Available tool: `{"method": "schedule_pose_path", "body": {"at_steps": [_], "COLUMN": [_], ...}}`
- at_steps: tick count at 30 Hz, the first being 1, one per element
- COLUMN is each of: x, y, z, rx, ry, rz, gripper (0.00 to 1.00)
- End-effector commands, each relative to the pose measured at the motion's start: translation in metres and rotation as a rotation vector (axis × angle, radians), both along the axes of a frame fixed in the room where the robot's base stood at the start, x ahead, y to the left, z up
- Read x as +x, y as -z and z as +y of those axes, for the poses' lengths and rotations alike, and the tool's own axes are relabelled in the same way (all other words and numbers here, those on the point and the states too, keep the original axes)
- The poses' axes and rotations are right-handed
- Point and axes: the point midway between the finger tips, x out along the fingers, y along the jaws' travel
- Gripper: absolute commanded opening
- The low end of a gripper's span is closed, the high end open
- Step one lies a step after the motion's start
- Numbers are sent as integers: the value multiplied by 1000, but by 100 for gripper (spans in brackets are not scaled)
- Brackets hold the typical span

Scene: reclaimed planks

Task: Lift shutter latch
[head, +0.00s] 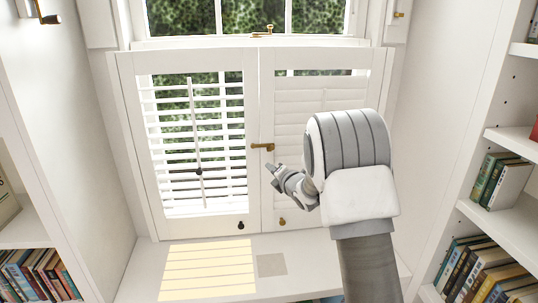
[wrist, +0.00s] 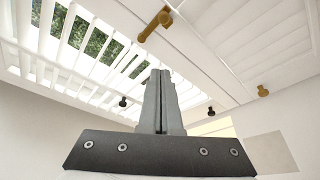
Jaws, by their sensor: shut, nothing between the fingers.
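The brass shutter latch (head: 262,146) lies about level across the seam between the two white shutter panels, the left panel (head: 252,190) and the right panel (head: 266,100). In the wrist view the latch (wrist: 153,24) shows near the top, beyond my fingertips. My gripper (head: 270,167) is just below and slightly right of the latch in the head view. In the wrist view the fingers of my gripper (wrist: 158,73) are together with nothing between them. They appear apart from the latch. My arm hides much of the right panel.
A dark knob (head: 240,225) and a brass knob (head: 282,221) sit low on the panels. A tilt rod (head: 195,125) runs down the left louvers. A brass window catch (head: 263,31) is above. Bookshelves flank both sides, with books (head: 500,180) at right.

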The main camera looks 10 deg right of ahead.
Motion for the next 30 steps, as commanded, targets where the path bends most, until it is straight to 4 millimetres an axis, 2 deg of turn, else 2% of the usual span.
{"method": "schedule_pose_path", "body": {"at_steps": [8,28,30], "x": [9,96,95], "y": [2,20,7], "z": [3,27,13], "rx": [1,3,3], "ry": [0,1,6], "rz": [2,2,0], "gripper": [0,0,0]}}
